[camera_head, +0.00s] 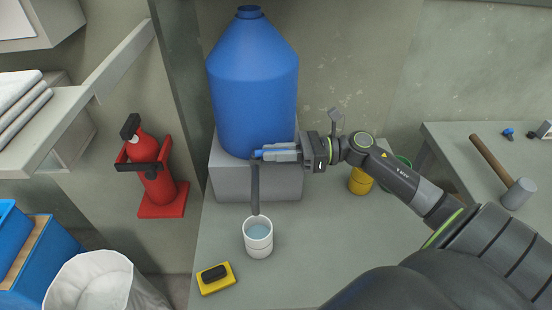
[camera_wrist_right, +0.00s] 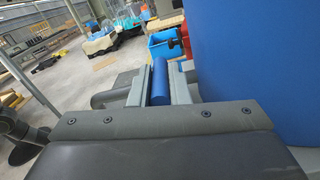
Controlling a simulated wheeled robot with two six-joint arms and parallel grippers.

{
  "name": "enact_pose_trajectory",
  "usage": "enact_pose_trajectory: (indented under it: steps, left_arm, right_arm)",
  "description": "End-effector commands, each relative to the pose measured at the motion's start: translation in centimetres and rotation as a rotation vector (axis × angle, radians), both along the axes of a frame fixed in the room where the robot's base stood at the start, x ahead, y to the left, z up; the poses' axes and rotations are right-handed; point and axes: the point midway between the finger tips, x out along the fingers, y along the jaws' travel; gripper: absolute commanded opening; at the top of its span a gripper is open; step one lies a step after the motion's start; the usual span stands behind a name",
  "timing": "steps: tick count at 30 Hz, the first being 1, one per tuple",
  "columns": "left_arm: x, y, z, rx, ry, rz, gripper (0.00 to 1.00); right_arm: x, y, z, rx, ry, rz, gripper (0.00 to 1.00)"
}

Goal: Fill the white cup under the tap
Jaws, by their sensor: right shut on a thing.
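The white cup (camera_head: 258,246) stands upright on the counter and holds pale blue water. The dark grey tap spout (camera_head: 254,190) hangs down from the big blue tank (camera_head: 250,85), with its lower end just above the cup's rim. My right gripper (camera_head: 265,154) reaches in from the right at the tank's foot and is shut on the blue tap handle (camera_wrist_right: 160,82). In the right wrist view the handle is a blue cylinder between the fingers. I cannot tell whether water is running from the spout. My left gripper is not in view.
The tank sits on a grey block (camera_head: 232,180). A yellow sponge with a black top (camera_head: 216,278) lies left of the cup. A yellow can (camera_head: 360,181) is partly behind my arm. A hammer (camera_head: 503,170) lies on the right table. A red extinguisher (camera_head: 155,175) is at left.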

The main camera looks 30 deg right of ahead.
Motion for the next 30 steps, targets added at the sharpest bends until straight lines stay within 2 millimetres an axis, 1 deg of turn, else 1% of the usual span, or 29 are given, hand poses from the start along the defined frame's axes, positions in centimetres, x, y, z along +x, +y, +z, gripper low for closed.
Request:
enact_pose_trajectory:
  steps: [8, 9, 13, 25, 30]
  left_arm:
    - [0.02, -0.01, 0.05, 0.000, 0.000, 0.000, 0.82]
    - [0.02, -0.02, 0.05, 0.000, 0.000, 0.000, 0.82]
    - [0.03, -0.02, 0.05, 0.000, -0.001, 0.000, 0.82]
    - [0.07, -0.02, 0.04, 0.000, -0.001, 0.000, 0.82]
    - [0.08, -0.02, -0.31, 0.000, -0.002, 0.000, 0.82]
  right_arm:
    - [-0.04, -0.01, 0.02, -0.002, 0.002, 0.003, 0.00]
    - [-0.04, -0.01, 0.02, -0.002, 0.002, 0.003, 0.21]
    - [-0.02, -0.01, 0.02, -0.002, 0.001, 0.003, 0.38]
    - [-0.05, -0.04, 0.00, -0.002, 0.001, 0.001, 0.38]
    - [-0.52, -0.87, -0.17, -0.005, 0.003, 0.002, 0.38]
